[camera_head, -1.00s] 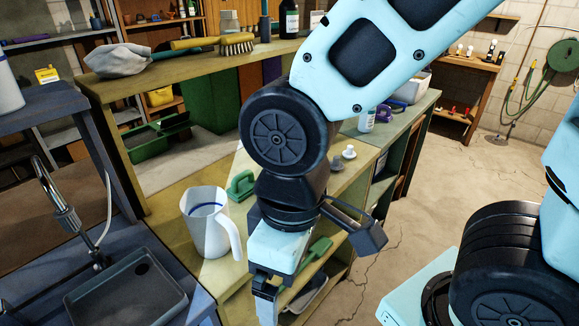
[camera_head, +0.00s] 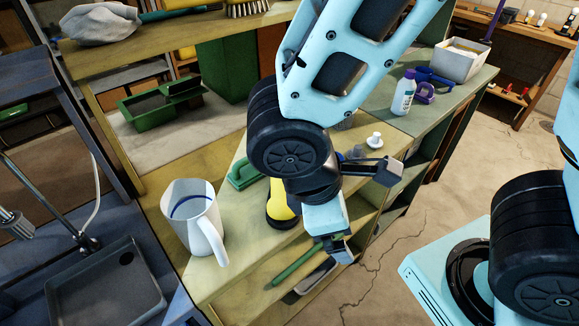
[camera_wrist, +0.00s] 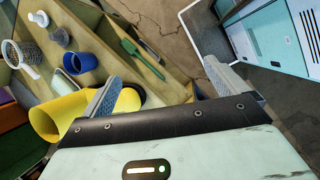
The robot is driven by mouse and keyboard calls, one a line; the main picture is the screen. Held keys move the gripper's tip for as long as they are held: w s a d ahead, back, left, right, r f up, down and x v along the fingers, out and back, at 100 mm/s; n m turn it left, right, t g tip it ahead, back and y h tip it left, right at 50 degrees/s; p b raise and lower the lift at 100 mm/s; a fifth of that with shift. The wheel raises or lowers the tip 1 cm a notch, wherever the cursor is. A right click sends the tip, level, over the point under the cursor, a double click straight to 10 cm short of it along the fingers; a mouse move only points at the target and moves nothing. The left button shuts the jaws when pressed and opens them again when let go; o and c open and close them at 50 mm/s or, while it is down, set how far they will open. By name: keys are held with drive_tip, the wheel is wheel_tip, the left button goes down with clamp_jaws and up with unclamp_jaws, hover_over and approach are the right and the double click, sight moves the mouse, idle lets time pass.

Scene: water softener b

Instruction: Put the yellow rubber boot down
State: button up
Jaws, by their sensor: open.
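The yellow rubber boot (camera_head: 282,196) is at the bench top, to the right of the white pitcher, partly hidden behind my arm. Its dark end faces the camera. In the wrist view the boot (camera_wrist: 62,112) is at lower left, with its open end to the left. My gripper (camera_head: 366,211) is to the right of the boot, out past the bench edge, with its jaws apart and nothing between them. In the wrist view one finger of the gripper (camera_wrist: 163,85) overlaps the boot; I cannot tell whether they touch.
A white-and-purple bottle (camera_head: 403,93) is farther back. A sink (camera_head: 105,285) is at lower left. Open floor (camera_head: 440,215) lies to the right.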

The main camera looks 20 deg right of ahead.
drive_tip(key=w+a+f+n+t+h+p, duration=0.1)
drive_tip(key=w+a+f+n+t, duration=0.15)
drive_tip(key=w+n+t, duration=0.45)
drive_tip(key=w+a+f+n+t+p, duration=0.1)
drive_tip(key=w+a+n+t+p, duration=0.15)
drive_tip(key=w+n+t, duration=0.45)
drive_tip(key=w+d+f+n+p, duration=0.1)
drive_tip(key=w, duration=0.1)
drive_tip(key=w+d+f+g+p, duration=0.1)
drive_tip(key=w+d+f, duration=0.1)
drive_tip(key=w, duration=0.1)
drive_tip(key=w+d+f+n+g+p, duration=0.1)
drive_tip(key=w, duration=0.1)
drive_tip(key=shift+w+d+f+n, duration=0.2)
drive_tip(key=shift+w+f+n, duration=0.1)
drive_tip(key=shift+w, duration=0.1)
drive_tip(key=shift+w+d+f+h+p, duration=0.1)
drive_tip(key=shift+w+d+h+p, duration=0.25)
drive_tip(key=shift+p, duration=0.4)
drive_tip(key=p+x, duration=0.2)
drive_tip(key=x, duration=0.1)
drive_tip(key=shift+d, duration=0.35)
drive_tip(key=shift+w+d+f, duration=0.15)
drive_tip(key=shift+w+f, duration=0.15)
drive_tip(key=shift+w, duration=0.2)
drive_tip(key=c, duration=1.1)
drive_tip(key=shift+o, duration=0.2)
drive_tip(key=shift+r, duration=0.1)
